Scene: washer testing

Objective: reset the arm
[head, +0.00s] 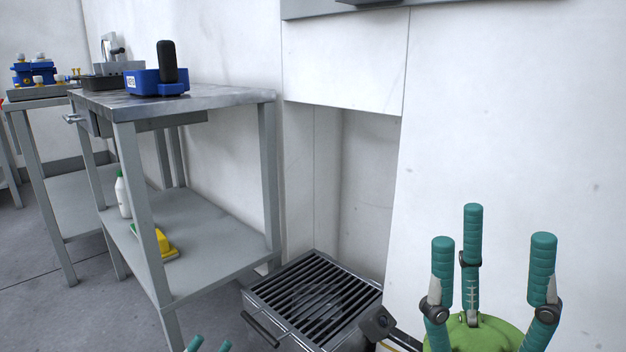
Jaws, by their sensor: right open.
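My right gripper (488,240) is at the lower right, its teal fingers pointing up and spread apart. It is open with nothing between the fingers, in front of the plain white wall. Part of its green palm shows at the bottom edge. Of my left gripper (209,345) only two teal fingertips show at the bottom edge, left of the middle. The rest of it is out of the frame, so I cannot tell whether it is open or shut.
A metal table (230,97) at the left bears a blue tray (145,84) with a black object (167,62). A bottle (122,196) and yellow object (161,241) are on its lower shelf. A slatted metal box (313,292) sits low between the grippers.

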